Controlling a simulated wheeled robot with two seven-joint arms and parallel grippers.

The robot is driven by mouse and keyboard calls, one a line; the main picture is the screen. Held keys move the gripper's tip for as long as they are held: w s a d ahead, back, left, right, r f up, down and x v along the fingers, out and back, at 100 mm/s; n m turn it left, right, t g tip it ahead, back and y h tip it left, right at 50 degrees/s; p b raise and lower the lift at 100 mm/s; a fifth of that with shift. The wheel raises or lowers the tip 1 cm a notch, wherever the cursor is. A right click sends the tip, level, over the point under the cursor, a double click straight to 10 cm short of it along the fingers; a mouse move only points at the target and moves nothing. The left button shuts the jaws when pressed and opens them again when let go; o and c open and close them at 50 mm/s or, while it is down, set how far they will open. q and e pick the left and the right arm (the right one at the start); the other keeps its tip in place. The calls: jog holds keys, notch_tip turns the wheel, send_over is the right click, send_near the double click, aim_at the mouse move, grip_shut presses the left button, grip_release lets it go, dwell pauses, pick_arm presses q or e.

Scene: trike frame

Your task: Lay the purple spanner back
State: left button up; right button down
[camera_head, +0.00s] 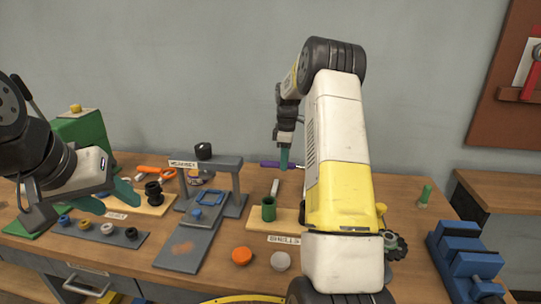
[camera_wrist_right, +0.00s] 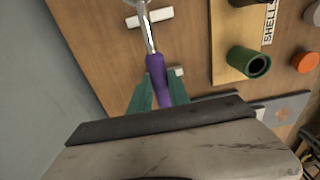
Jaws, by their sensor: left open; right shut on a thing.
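The purple spanner (camera_head: 268,164) has a purple handle and a metal shaft. My right gripper (camera_head: 284,160) is shut on its handle near the back of the bench. In the right wrist view the spanner (camera_wrist_right: 156,72) lies between my green fingers (camera_wrist_right: 157,97). Its metal shaft passes over a white block (camera_wrist_right: 158,15), and a smaller pale block (camera_wrist_right: 178,71) shows beside the handle. I cannot tell whether the spanner touches either block. The far end of the shaft runs out of the wrist view. My left gripper (camera_head: 108,197) is open and empty above the left of the bench.
A grey press-like stand (camera_head: 225,165), an orange-handled tool (camera_head: 155,171) and dark spools (camera_head: 154,192) are to the left. Orange (camera_head: 242,256) and white (camera_head: 280,261) round pieces lie in front.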

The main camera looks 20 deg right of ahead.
dwell(0.3)
jog(key=shift+f, duration=3.65)
jog(key=c, duration=1.1)
grip_release()
jog(key=shift+c, duration=0.2)
notch_tip(320, 180, up, 8)
jog(key=shift+s+d+f, duration=0.1)
jog(key=shift+f, duration=0.05)
